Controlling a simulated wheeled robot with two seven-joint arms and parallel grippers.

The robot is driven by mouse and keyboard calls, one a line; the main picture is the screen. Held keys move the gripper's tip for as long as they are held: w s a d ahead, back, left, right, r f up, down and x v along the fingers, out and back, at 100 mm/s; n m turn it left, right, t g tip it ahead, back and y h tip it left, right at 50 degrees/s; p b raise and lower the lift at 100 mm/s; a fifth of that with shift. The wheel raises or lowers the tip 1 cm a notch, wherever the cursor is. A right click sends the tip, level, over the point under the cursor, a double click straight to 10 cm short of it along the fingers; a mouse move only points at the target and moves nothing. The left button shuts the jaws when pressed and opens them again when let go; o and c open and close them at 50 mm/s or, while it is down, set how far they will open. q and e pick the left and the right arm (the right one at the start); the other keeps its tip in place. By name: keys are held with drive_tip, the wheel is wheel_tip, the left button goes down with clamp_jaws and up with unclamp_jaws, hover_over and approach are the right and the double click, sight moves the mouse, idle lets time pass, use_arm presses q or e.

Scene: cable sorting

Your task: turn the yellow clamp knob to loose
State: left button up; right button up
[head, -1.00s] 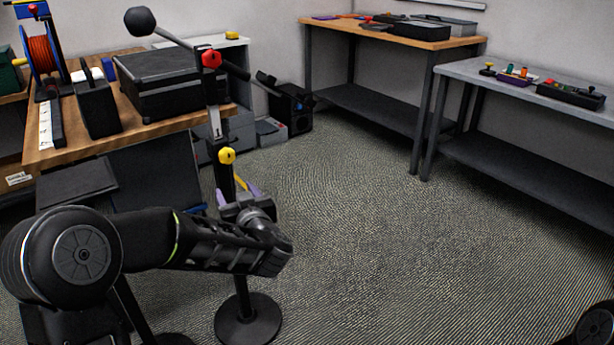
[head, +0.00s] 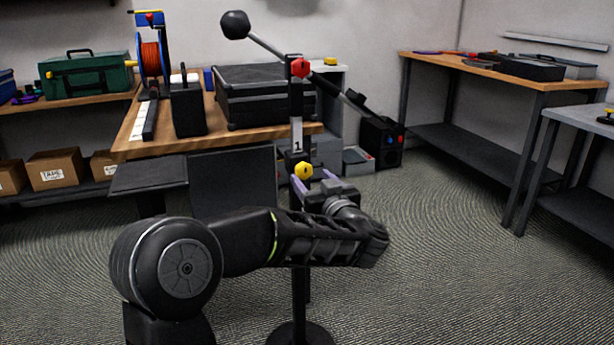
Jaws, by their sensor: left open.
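The yellow clamp knob (head: 304,170) sits on the front of a dark upright post, below a white plate (head: 297,134) marked 1. A red knob (head: 300,68) is higher on the same post, where a black lever with a ball end (head: 235,25) crosses it. My left gripper (head: 316,182) is open, with its purple-edged fingers pointing up towards the yellow knob from just below. I cannot tell whether a finger touches the knob. My left wrist hides part of the post. My right gripper is not in view.
A wooden table (head: 150,128) behind the post holds a black case (head: 262,92), an orange cable reel (head: 151,58) and a cable tray. Another workbench (head: 470,65) stands at the right. The carpet (head: 440,270) between is clear.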

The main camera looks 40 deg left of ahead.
sight(305, 172)
use_arm(q)
drive_tip(key=x, duration=0.4)
drive_tip(key=shift+w+a+b, duration=0.1)
drive_tip(key=shift+a+b, duration=0.05)
drive_tip(key=shift+b, duration=0.25)
drive_tip(key=shift+c, duration=0.5)
clamp_jaws()
